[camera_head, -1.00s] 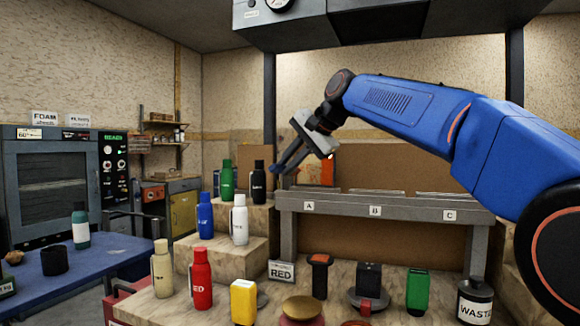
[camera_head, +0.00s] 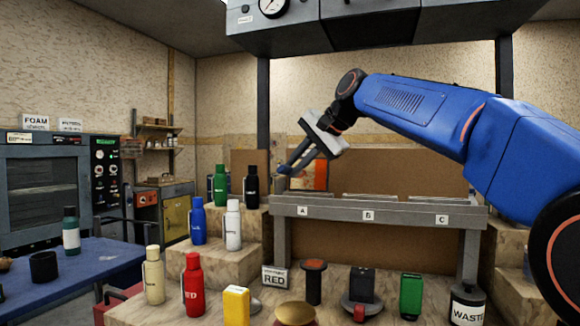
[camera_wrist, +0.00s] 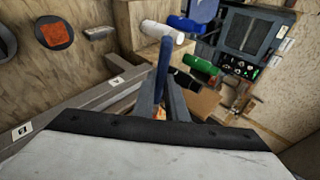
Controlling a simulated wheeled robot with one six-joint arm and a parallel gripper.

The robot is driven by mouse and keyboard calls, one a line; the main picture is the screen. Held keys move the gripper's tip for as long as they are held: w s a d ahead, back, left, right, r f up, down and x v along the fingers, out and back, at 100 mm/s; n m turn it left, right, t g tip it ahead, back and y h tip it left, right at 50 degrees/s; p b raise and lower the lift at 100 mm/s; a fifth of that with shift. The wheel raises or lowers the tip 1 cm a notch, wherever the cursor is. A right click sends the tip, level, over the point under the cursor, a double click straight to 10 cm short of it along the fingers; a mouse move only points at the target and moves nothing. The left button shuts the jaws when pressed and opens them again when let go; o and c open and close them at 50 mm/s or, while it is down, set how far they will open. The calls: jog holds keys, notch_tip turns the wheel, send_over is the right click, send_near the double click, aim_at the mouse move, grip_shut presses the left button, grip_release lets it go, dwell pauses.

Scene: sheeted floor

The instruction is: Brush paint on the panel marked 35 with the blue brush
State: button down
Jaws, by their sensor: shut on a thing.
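My gripper (camera_head: 292,162) is raised in front of the back wall, above the left end of the grey rack (camera_head: 385,209). Its fingers are shut on a slim blue thing, which looks like the blue brush (camera_wrist: 163,62); it sticks out past the fingertips in the wrist view. In the head view only a small blue end shows at the fingertips. A board with an orange patch (camera_head: 321,175) stands behind the gripper, partly covered by it. I can read no 35 on any panel.
Stone steps hold green (camera_head: 220,185), black (camera_head: 252,186), blue (camera_head: 198,221) and white bottles (camera_head: 233,220). The rack carries labels A, B and C. A red bottle (camera_head: 193,290), a yellow block (camera_head: 236,306) and a waste bottle (camera_head: 467,305) stand in front. A blue table (camera_head: 95,262) is at left.

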jog(key=shift+s+d+r, duration=0.75)
jog(key=shift+s+d, duration=0.4)
jog(key=shift+d, duration=2.6)
jog(key=shift+w+a, duration=2)
jog(key=shift+a, duration=3.65)
jog(key=s+d+r, duration=0.1)
jog(key=s+d, duration=0.3)
jog(key=d, duration=0.7)
jog(key=shift+d+r, duration=0.2)
jog(key=shift+s+a+r, duration=0.15)
jog(key=shift+s+a, duration=0.2)
jog(key=shift+s, duration=0.55)
jog(key=shift+s+a+r, duration=0.1)
jog(key=shift+s+a, duration=0.2)
jog(key=shift+s, duration=0.65)
jog(key=shift+s+a+r, duration=0.15)
jog(key=shift+s+a, duration=0.2)
jog(key=shift+s, duration=0.55)
